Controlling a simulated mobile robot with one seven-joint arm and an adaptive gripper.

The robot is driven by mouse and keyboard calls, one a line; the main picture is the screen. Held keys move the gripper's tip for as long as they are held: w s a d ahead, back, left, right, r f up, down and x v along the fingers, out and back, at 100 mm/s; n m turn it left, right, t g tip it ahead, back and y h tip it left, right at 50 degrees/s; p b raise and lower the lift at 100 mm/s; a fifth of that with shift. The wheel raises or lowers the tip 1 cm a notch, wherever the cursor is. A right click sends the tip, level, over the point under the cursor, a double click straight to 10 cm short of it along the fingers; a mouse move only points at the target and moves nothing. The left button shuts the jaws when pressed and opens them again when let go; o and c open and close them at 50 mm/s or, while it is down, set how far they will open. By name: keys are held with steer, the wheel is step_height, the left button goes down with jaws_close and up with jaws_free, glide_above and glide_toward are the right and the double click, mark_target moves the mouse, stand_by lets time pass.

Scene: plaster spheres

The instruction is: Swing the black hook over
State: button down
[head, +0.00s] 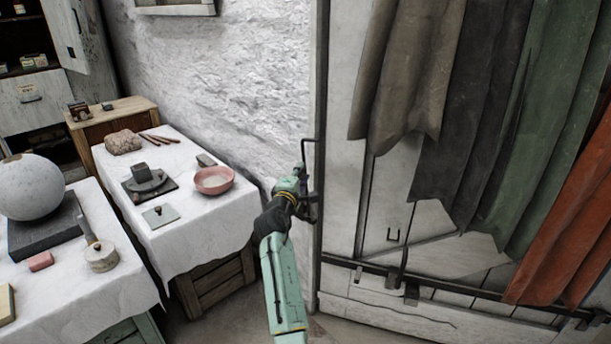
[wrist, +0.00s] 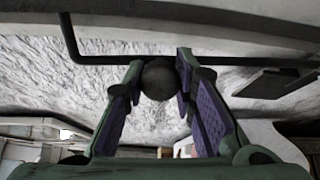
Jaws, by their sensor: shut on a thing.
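The black hook (head: 303,152) shows in the head view as a thin bent bar at the left edge of the pale cabinet front, just above my gripper (head: 303,184). In the wrist view the hook's bar (wrist: 100,60) runs across the top and bends upward at the left. My gripper also shows in the wrist view (wrist: 158,85), with its two purple-padded fingers on either side of a dark round knob (wrist: 158,80). The knob meets the bar in the picture; their join is hidden. In the head view my gripper covers the knob.
Brown, dark, green and orange cloths hang before the cabinet (head: 340,230) at right. At left, a white-covered table (head: 190,235) holds a pink bowl (head: 213,180) and small tools. A nearer table carries a large plaster sphere (head: 30,188). A rough white wall stands behind.

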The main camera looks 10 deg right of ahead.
steer(key=shift+a+r, duration=0.1)
steer(key=shift+a, duration=0.15)
steer(key=c, duration=1.6)
jaws_free()
steer(key=shift+w, duration=0.1)
steer(key=shift+o, duration=1.4)
steer(key=v, duration=1.2)
